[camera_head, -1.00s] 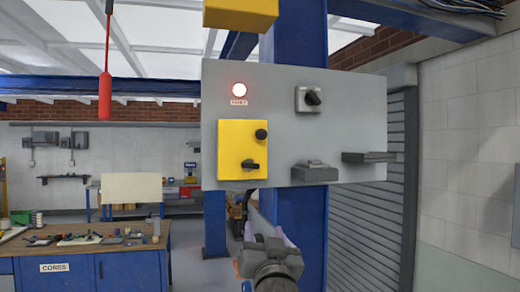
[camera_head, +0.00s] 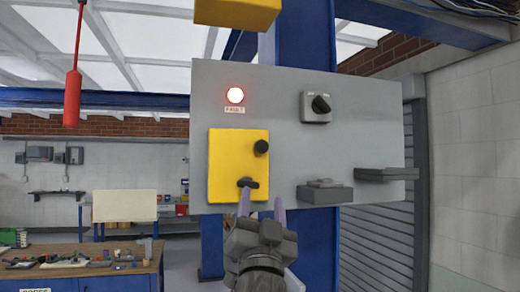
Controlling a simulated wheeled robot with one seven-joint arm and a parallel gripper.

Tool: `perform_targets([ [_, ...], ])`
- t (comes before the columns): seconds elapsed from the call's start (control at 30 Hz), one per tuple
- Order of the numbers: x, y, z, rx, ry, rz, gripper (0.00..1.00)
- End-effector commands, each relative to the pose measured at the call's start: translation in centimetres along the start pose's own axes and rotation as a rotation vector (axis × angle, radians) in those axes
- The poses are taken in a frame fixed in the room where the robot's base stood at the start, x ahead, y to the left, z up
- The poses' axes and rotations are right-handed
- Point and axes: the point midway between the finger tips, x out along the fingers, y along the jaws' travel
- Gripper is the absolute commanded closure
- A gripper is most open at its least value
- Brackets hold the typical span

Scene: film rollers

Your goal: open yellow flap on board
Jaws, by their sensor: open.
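The yellow flap (camera_head: 227,160) is on the lower left of the grey board (camera_head: 350,140) and looks shut. It has a round black knob (camera_head: 261,147) at its upper right and a black latch handle (camera_head: 247,183) at its lower middle. My gripper (camera_head: 262,205) is open, its two pale fingers pointing up at the flap's lower edge. The left finger's tip is just below the latch handle in the picture; whether it touches cannot be told. The right finger is to the right of the flap, in front of the board's lower edge.
The board also bears a lit red lamp (camera_head: 235,95), a rotary switch (camera_head: 316,107), a grey box (camera_head: 325,192) and a shelf-like ledge (camera_head: 387,174). A red hanging cylinder (camera_head: 73,98) is at left. A workbench (camera_head: 90,268) stands lower left.

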Motion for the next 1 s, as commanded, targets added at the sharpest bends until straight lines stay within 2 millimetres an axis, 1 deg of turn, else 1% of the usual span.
perform_targets([
  [0.37,-0.1,-0.7,0.1,0.01,-0.002,-0.009,0.49],
  [0.53,0.6,-0.5,0.0,0.009,-0.003,-0.006,0.49],
  [0.67,2.1,-0.5,-0.1,0.007,-0.002,-0.005,0.49],
  [1.0,8.0,-0.7,-0.2,0.01,-0.002,-0.006,0.49],
])
